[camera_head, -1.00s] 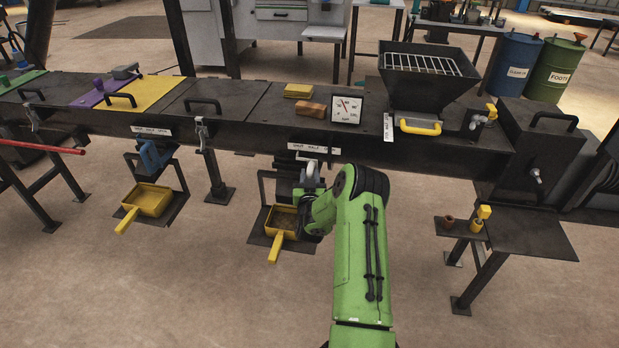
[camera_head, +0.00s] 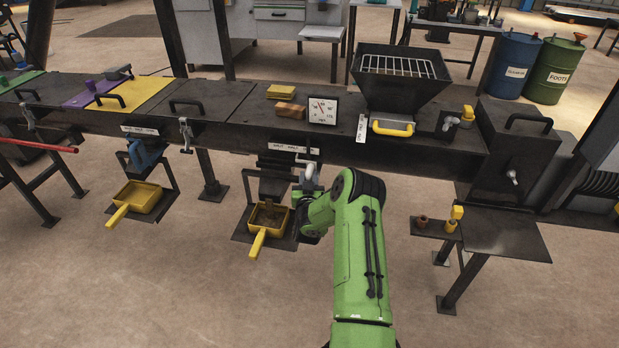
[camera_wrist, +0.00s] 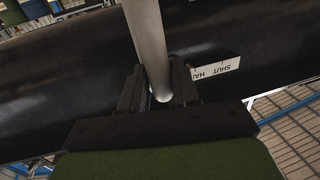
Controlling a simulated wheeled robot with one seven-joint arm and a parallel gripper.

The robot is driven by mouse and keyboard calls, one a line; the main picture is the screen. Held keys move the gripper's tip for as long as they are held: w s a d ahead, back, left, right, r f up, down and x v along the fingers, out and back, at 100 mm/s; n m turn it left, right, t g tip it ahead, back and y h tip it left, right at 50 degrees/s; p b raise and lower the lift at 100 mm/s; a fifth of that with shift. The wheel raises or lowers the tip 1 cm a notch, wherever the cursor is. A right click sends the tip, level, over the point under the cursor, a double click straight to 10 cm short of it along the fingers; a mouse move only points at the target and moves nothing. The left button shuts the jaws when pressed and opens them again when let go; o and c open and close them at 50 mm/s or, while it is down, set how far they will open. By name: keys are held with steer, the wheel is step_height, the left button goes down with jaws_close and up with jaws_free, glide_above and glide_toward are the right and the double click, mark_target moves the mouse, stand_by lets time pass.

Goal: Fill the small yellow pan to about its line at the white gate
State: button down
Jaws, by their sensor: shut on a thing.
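The small yellow pan (camera_head: 258,244) sits on a dark low stand under the white gate, its handle toward me. Brown material (camera_head: 269,216) covers its floor; I cannot make out the line. The white gate's handle (camera_head: 309,177) stands out below the dark bench edge, under a white label (camera_head: 293,148). My gripper (camera_head: 308,200) is at this handle, right of the pan. In the wrist view my gripper (camera_wrist: 160,95) is shut on the pale round handle (camera_wrist: 148,40), with the label (camera_wrist: 215,73) beside it. Part of the gate is hidden by my arm.
A second yellow pan (camera_head: 140,197) stands under a blue gate (camera_head: 145,155) at left. A dial gauge (camera_head: 322,110) and a hopper (camera_head: 400,75) stand on the bench. A side shelf (camera_head: 505,235) is at right. The floor in front is clear.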

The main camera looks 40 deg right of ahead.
steer(key=shift+w+a, duration=0.2)
steer(key=shift+a, duration=0.05)
steer(key=c, duration=1)
jaws_free()
steer(key=p+v, duration=0.4)
steer(key=v, duration=1.1)
steer(key=shift+s+a+p, duration=0.25)
steer(key=shift+a+p, duration=0.05)
